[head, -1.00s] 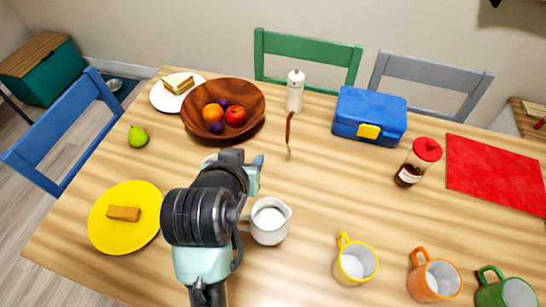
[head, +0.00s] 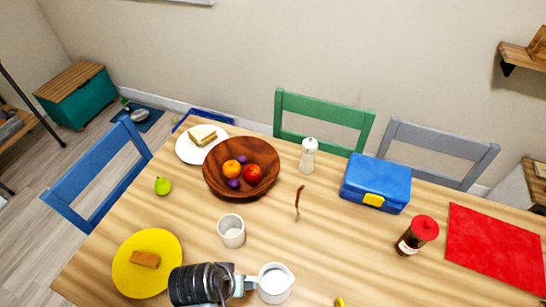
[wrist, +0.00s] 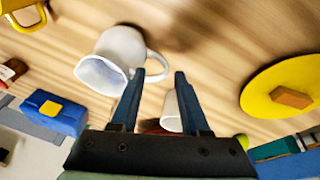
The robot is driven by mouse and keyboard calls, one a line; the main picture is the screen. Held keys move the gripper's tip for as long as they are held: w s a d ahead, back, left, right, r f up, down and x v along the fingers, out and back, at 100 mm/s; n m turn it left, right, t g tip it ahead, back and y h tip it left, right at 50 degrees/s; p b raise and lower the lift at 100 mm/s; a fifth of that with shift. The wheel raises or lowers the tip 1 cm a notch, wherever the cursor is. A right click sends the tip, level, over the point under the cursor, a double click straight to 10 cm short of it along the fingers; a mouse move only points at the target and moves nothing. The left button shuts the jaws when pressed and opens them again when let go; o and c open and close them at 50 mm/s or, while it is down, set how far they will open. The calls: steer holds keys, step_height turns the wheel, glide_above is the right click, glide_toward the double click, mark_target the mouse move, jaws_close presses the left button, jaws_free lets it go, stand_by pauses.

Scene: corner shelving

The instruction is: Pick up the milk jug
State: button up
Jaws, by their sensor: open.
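The white milk jug (head: 275,284) stands on the table near the bottom edge of the head view, with white contents showing inside. Its handle side faces left, toward my gripper (head: 243,286). In the wrist view the jug (wrist: 105,60) is tipped by the camera angle. Its handle (wrist: 160,66) shows between the two fingertips of my gripper (wrist: 159,75). The fingers are apart and open. Whether either finger touches the handle I cannot tell.
A white cup (head: 231,232) stands behind my gripper. A yellow plate (head: 128,280) with a brown block (head: 145,259) lies to the left. A wooden bowl of fruit (head: 222,187) and a blue lunch box (head: 377,184) stand farther back. The table right of the jug is fairly clear.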

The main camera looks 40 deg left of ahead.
steer(key=shift+w+a+x, duration=0.15)
steer(key=shift+x, duration=1.3)
steer(key=shift+w+a+x, duration=0.15)
steer(key=shift+a+x, duration=0.05)
steer(key=shift+x, duration=1.25)
steer(key=shift+r, duration=0.1)
jaws_close()
steer(key=shift+r, duration=0.1)
